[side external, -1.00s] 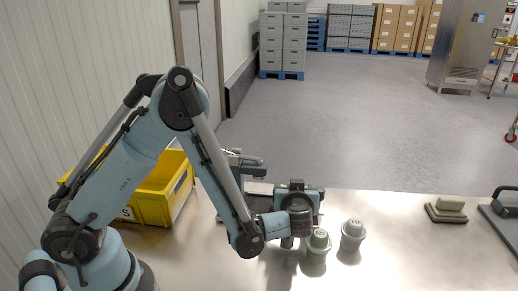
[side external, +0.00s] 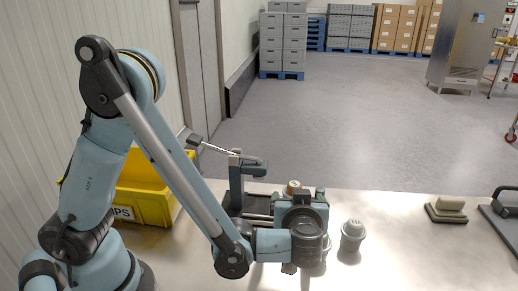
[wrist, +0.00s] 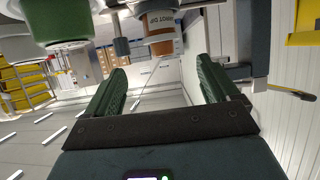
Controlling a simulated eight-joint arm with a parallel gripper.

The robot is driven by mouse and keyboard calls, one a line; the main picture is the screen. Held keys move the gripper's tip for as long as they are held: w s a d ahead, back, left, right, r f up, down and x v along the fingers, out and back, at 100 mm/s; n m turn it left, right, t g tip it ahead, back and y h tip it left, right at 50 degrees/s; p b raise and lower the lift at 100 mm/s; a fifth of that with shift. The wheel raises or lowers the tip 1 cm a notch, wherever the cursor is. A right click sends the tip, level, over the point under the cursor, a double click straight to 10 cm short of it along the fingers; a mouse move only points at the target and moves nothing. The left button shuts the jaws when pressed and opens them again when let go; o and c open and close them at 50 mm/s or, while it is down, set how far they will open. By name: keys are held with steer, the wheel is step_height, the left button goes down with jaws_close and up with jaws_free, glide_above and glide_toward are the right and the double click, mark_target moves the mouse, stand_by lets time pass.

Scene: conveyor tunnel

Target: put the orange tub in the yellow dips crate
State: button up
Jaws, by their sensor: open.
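The orange tub (side external: 293,187) shows only its top behind my gripper in the side view; its lower part is hidden. In the wrist view the tub (wrist: 161,30), white-labelled with an orange-brown band, is ahead of the fingers, roughly in line with the gap between them. My gripper (wrist: 162,70) has its green fingers apart with nothing held. In the side view my gripper (side external: 302,215) is low over the table and its fingers are hidden. The yellow dips crate (side external: 150,200) is at left, partly behind my arm; a yellow part (wrist: 303,22) shows in the wrist view.
A grey tub (side external: 352,236) stands just right of my gripper. A green-topped tub (wrist: 68,22) is at the wrist view's upper left, mostly hidden in the side view. A grey lever stand (side external: 238,185) rises between crate and gripper. A sponge block (side external: 450,207) lies at right.

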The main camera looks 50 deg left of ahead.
steer(key=s+a+r+m+g+h, duration=0.2)
steer(key=s+a+r+m+h, duration=0.2)
steer(key=s+a+m+h, duration=0.3)
steer(key=s+m+h, duration=0.2)
steer(key=shift+a+r+h, duration=0.3)
steer(key=shift+r, duration=0.1)
steer(key=shift+s+r, duration=0.15)
steer(key=shift+r, duration=0.05)
steer(key=shift+c, duration=0.6)
steer(key=shift+r, duration=0.1)
